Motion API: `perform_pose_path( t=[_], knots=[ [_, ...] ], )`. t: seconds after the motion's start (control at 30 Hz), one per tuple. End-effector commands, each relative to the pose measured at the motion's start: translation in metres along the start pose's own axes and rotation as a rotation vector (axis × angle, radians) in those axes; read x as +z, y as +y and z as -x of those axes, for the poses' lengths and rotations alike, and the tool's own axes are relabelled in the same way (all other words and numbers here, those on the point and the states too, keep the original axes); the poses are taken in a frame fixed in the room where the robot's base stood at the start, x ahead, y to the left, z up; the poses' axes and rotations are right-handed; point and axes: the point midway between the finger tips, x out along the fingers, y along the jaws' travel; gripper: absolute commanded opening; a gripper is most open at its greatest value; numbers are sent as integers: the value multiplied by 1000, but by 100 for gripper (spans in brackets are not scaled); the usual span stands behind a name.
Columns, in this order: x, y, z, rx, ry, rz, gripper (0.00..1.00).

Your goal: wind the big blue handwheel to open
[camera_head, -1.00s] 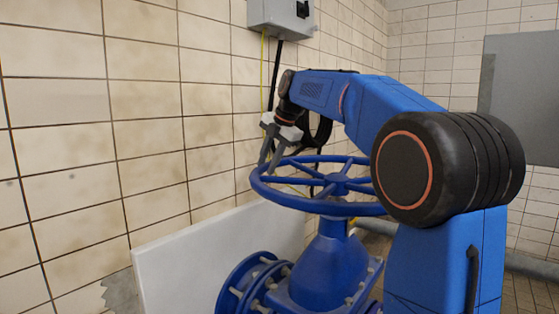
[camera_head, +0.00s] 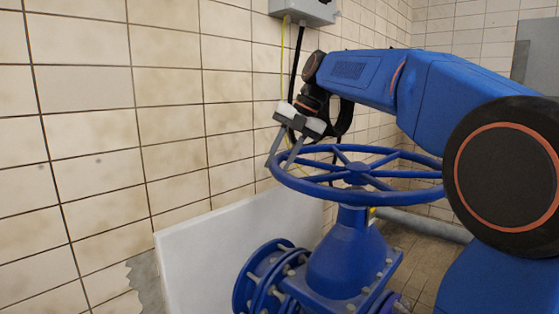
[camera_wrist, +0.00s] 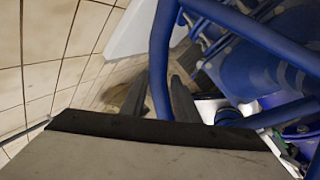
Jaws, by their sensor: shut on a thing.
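The big blue handwheel (camera_head: 357,174) lies nearly flat on top of a blue valve body (camera_head: 345,250). It has a round rim, several spokes and a central hub. My gripper (camera_head: 279,164) reaches down to the left part of the rim, with one grey finger on either side of it. In the wrist view the blue rim (camera_wrist: 160,50) passes between the two dark fingers (camera_wrist: 159,93), and my gripper is shut on it. The exact contact at the fingertips is partly hidden by the gripper's own body.
A tiled wall (camera_head: 100,130) stands close on the left. A white panel (camera_head: 225,245) leans behind the valve. A grey box (camera_head: 305,10) with hanging cables is on the wall above. A flanged blue pipe (camera_head: 262,275) sits low at the valve's left. Tiled floor shows at right.

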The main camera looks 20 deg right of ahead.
Motion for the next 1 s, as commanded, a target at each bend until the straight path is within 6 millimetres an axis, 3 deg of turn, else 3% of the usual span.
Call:
perform_pose_path(
  t=[0.43, 0.47, 0.5, 0.87, 1.0],
  knots=[
    [-5, 5, 4, 13, 2, 12, 0],
    [-5, 5, 4, 13, 2, 12, 35],
    [-5, 5, 4, 12, 2, 12, 42],
    [-3, 2, 2, 6, 4, 8, 42],
    [-2, 2, 10, 6, 2, 7, 42]
  ],
)
